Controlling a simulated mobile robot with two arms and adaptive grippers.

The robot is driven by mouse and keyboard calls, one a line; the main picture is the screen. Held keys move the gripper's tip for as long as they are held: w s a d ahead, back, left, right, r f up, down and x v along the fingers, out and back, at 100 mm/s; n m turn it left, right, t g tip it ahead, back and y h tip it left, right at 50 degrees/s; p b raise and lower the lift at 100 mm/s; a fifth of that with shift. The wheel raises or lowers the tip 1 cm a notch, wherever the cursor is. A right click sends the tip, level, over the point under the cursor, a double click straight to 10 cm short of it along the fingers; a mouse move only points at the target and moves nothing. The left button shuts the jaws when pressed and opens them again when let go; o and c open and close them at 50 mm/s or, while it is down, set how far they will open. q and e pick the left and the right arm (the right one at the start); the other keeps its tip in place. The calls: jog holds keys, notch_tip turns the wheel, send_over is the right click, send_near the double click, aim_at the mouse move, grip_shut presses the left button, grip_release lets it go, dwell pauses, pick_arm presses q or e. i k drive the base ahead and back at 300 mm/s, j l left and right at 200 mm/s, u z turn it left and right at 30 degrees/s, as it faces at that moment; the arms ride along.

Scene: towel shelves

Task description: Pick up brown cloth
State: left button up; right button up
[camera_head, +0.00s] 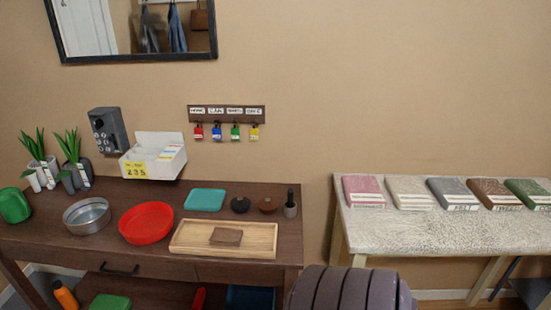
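A small flat brown cloth (226,237) lies in the middle of a light wooden tray (195,250) on the dark wooden table at the left. A folded brown towel (494,189) also lies on the pale side table at the right, between a grey towel (455,191) and a green towel (530,191). A label band with writing too small to read is on its front edge. Neither of my grippers is in view.

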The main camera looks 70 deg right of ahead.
aim_at(220, 236)
jog(key=z, duration=1.75)
